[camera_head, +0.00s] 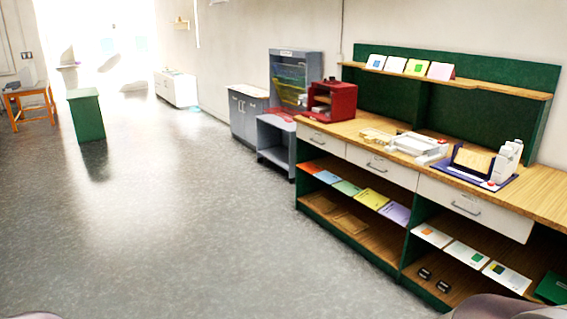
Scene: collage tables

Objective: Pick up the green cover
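A dark green cover (553,288) with a small white mark lies on the lower shelf of the long bench, at the right edge of the picture, partly cut off by it. A paler green sheet (346,187) lies in the left bay of the same bench, in a row with orange, blue, yellow and purple ones. Neither of my grippers shows. Only grey parts of my own body show at the bottom left and bottom right corners.
The wooden bench top (540,199) holds a red box (332,101), white devices and a tape-dispenser-like item (507,158). Open grey floor (200,220) lies left; a green stand (86,115) is farther off.

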